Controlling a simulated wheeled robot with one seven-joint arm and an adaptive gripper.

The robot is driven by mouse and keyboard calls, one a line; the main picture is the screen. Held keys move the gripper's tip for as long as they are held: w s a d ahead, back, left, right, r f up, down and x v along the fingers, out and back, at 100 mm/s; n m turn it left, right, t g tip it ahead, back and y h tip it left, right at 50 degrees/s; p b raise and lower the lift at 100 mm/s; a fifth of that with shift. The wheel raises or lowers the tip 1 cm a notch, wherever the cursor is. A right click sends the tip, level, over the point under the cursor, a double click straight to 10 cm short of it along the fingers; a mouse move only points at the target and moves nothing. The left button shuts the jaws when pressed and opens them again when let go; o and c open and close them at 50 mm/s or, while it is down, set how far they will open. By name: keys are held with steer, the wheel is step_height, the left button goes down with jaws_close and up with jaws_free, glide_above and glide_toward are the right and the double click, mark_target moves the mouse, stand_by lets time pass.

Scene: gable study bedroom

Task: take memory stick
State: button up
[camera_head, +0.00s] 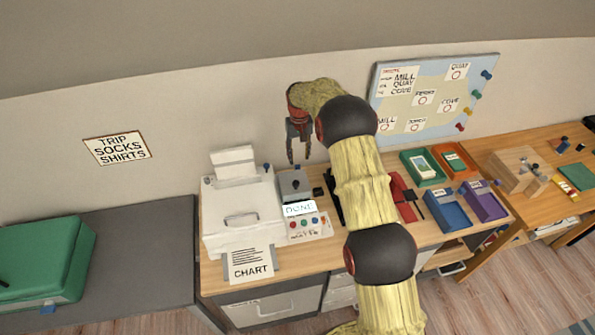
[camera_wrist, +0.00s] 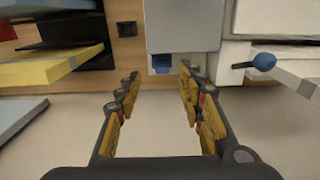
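A small blue piece (camera_wrist: 162,63), which looks like the memory stick, sits at the edge of a grey box (camera_wrist: 182,28) in the wrist view. In the head view it is a tiny blue spot at the far end of the grey box (camera_head: 291,183), close to the wall. My gripper (camera_head: 299,158) is open and empty, with its fingers pointing down above that end of the box. In the wrist view, the fingertips (camera_wrist: 160,74) stand apart on either side of the blue piece, which appears beyond them and not clearly between them.
A white printer (camera_head: 240,210) with a CHART sheet (camera_head: 251,263) stands left of the box. A panel reading DONE (camera_head: 300,208) is in front. A small dark block (camera_head: 318,191), red item (camera_head: 403,198) and blue tray (camera_head: 446,211) lie right. The wall is close behind my gripper.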

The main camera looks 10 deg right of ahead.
mark_target(297, 165)
steer(key=f, duration=0.6)
steer(key=w+f, duration=0.1)
steer(key=f, duration=0.2)
steer(key=shift+a+f+b, duration=0.1)
steer(key=shift+a+b, duration=0.05)
steer(key=shift+b, duration=0.2)
steer(key=shift+c, duration=0.6)
jaws_close()
